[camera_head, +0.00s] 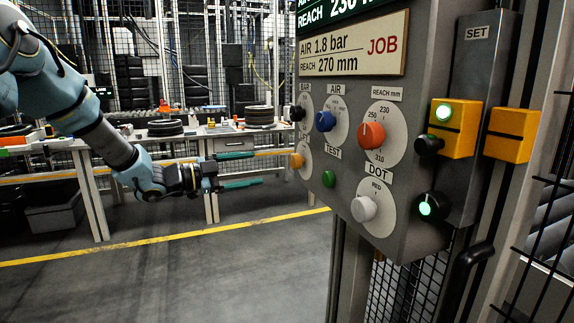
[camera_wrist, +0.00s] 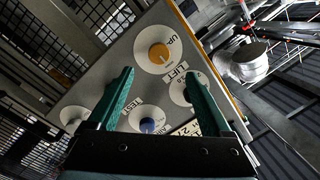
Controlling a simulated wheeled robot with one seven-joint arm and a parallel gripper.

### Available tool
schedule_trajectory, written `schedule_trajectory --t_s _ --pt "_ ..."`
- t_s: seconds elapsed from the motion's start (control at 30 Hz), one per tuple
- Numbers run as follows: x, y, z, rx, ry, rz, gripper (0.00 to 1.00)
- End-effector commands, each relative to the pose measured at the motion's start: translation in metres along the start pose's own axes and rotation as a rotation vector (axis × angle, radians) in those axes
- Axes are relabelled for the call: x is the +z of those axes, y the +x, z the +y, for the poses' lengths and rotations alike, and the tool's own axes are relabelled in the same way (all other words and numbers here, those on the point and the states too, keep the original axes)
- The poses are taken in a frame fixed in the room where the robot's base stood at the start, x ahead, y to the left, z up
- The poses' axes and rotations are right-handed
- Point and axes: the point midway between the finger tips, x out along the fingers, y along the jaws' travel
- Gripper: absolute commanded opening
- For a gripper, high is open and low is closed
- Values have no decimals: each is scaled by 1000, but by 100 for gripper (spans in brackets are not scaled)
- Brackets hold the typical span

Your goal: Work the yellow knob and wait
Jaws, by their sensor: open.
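The yellow knob (camera_head: 296,160) sits on a white dial at the left edge of the grey control panel (camera_head: 413,236) in the head view. In the wrist view the yellow knob (camera_wrist: 159,52) shows whole, on a white dial marked UP, with a LIFT label beside it. My gripper (camera_head: 257,168) is open and empty, left of the panel, with its teal fingers pointing toward it. In the wrist view my gripper (camera_wrist: 160,72) has its two fingers spread, with the yellow knob between and beyond their tips. I see no contact with the knob.
The panel also carries a blue knob (camera_head: 325,121), a red-orange knob (camera_head: 371,135), a grey knob (camera_head: 364,209) and a green button (camera_head: 329,179). A JOB sign (camera_head: 353,47) reads AIR 1.8 bar, REACH 270 mm. Benches stand behind my arm; the floor before them is clear.

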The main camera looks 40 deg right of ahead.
Motion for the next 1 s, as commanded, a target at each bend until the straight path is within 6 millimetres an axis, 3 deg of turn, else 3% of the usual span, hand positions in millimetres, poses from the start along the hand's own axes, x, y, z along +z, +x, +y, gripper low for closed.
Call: schedule_trajectory --t_s 0.17,0.6,0.8,1.0 --pt "-6 17 2 9 10 28 83" --pt "-7 92 1 7 6 23 83" --pt "-6 107 2 7 7 21 83" --pt "-6 110 2 6 7 20 83"
